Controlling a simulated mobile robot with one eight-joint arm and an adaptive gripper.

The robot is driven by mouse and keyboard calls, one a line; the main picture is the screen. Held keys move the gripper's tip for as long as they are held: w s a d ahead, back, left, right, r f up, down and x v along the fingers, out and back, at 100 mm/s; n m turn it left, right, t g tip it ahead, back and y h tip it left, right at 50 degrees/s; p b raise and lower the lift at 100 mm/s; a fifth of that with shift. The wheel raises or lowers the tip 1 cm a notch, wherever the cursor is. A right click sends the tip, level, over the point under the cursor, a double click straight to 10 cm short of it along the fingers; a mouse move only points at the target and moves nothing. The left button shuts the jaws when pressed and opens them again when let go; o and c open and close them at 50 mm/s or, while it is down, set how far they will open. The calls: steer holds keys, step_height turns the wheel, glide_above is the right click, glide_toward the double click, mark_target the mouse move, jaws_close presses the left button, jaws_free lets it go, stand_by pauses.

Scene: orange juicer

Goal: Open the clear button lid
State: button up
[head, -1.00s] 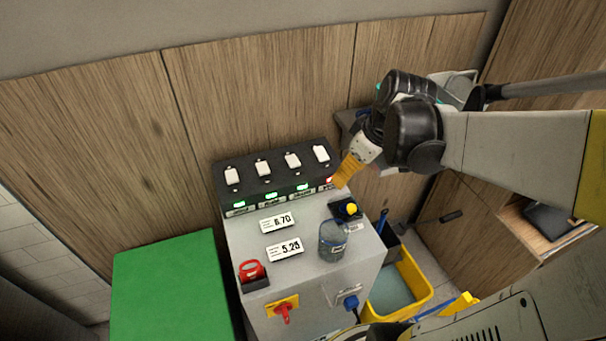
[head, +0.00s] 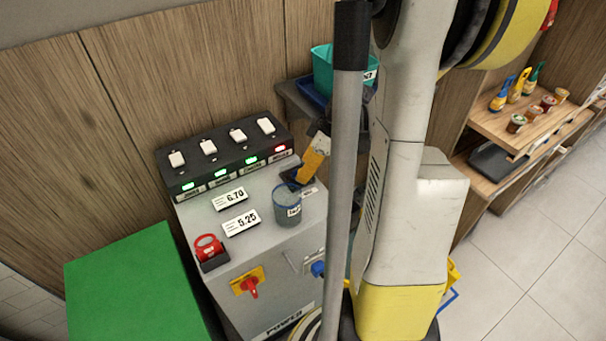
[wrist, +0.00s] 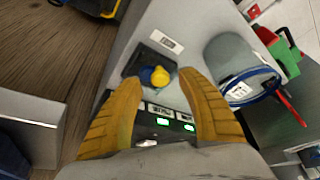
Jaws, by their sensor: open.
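A translucent grey cylinder with a blue rim and a white label (head: 287,207), probably the clear button lid, stands on the grey machine top. In the wrist view it (wrist: 232,58) is to the right of my fingers; what is inside is unclear. A round yellow button with blue beside it (wrist: 158,76) sits in a black housing (wrist: 135,66). My gripper (head: 303,176) is open above that housing, apart from the cylinder. In the wrist view my gripper's yellow fingers (wrist: 160,84) spread either side of the button, with nothing between them that looks held.
A black panel with white switches (head: 222,152) stands along the machine's back. A red padlock-like part (head: 209,249) and a red rotary switch (head: 252,288) are at its front left. A green block (head: 130,280) stands left. A teal bin (head: 323,70) sits behind my arm.

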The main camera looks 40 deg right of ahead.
steer(key=shift+w+a+f, duration=0.1)
steer(key=shift+w+f, duration=0.1)
steer(key=shift+f, duration=0.4)
jaws_close()
steer(key=shift+r, duration=0.2)
